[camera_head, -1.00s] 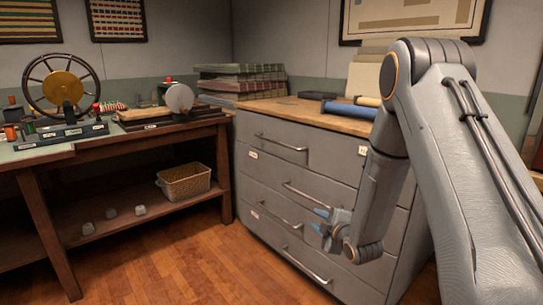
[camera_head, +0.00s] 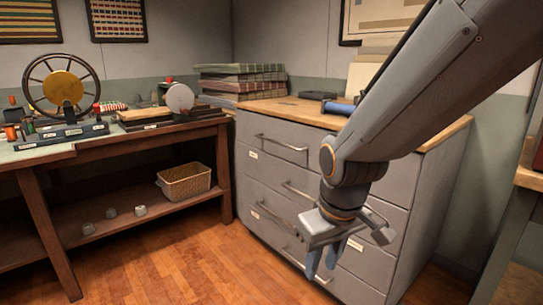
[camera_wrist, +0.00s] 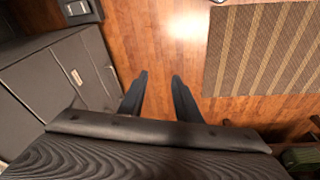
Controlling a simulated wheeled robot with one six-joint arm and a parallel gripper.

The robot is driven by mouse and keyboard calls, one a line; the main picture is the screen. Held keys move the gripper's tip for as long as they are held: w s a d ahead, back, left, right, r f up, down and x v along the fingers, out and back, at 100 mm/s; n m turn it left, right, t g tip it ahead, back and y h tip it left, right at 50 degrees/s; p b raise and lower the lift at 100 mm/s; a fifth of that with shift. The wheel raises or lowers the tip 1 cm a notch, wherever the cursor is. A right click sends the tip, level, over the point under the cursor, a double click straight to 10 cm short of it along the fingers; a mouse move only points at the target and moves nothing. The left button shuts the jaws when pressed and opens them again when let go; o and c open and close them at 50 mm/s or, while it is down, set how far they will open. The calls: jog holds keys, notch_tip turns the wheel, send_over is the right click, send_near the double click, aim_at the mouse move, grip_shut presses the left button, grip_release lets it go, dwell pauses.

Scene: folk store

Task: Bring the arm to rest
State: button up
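My gripper (camera_head: 322,262) hangs below my wrist in front of the grey drawer cabinet, its two bluish fingers pointing down. In the wrist view my gripper (camera_wrist: 159,76) shows two dark fingers standing apart, with only wooden floor between them. It is open and empty. My arm comes in from the upper right and hides part of the cabinet front and top. I cannot tell how far the fingers are from the cabinet.
The grey drawer cabinet (camera_head: 275,170) has closed drawers with protruding handles. A wooden workbench (camera_head: 150,136) stands left, a wicker basket (camera_head: 185,181) on its lower shelf. The wooden floor (camera_head: 180,262) is clear. A striped rug (camera_wrist: 265,50) shows in the wrist view.

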jog(key=s+r+m+g+p, duration=0.1)
jog(key=s+r+m+g, duration=0.15)
jog(key=s, duration=0.85)
jog(key=d+r+m+p, duration=0.2)
jog(key=d+r+p, duration=0.7)
jog(key=p, duration=0.9)
jog(key=shift+r+m+h, duration=0.3)
jog(key=shift+r+m, duration=0.05)
jog(key=shift+r, duration=0.5)
